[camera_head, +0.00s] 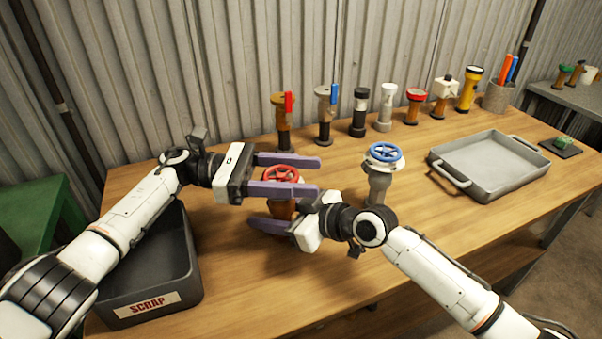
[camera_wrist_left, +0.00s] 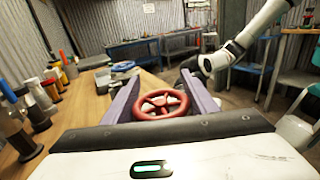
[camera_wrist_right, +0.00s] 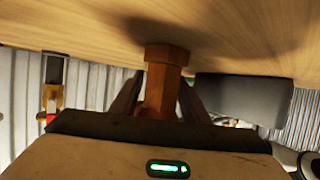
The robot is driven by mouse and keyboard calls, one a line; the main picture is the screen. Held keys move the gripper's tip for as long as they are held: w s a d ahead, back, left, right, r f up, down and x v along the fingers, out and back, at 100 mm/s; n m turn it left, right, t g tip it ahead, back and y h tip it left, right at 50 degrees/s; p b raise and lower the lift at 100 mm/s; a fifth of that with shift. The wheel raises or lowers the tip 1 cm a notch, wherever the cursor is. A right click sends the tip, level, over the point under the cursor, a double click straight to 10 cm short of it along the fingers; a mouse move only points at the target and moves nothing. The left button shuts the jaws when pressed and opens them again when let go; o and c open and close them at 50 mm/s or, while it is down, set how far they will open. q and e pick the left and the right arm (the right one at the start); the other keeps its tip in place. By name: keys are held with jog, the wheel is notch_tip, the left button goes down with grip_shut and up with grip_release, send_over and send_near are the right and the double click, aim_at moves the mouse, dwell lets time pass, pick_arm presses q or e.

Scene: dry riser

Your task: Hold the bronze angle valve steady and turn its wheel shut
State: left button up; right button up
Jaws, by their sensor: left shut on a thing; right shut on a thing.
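The bronze angle valve (camera_head: 281,210) stands on the wooden bench with a red spoked wheel (camera_head: 282,174) on top. My left gripper (camera_head: 314,177) comes in from the left at wheel height, its purple fingers on either side of the wheel and shut on it. The left wrist view shows the red wheel (camera_wrist_left: 163,104) between both fingers. My right gripper (camera_head: 268,222) sits lower and is shut on the valve's body. The right wrist view shows the bronze body (camera_wrist_right: 166,82) between its fingers. Much of the body is hidden in the head view.
A grey valve with a blue wheel (camera_head: 384,153) stands just right of my right gripper. Several other valves line the back by the wall. A grey tray (camera_head: 490,165) is at the right. A dark scrap bin (camera_head: 190,270) is at the left.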

pick_arm(q)
jog(key=shift+s+f, duration=0.1)
dwell(0.3)
jog(key=o, duration=1.1)
jog(key=a, duration=0.3)
jog(key=w+a, duration=0.1)
jog(key=a, duration=0.3)
jog(key=shift+w+a, duration=0.2)
pick_arm(e)
jog(key=o, duration=1.6)
jog(key=shift+c, duration=0.2)
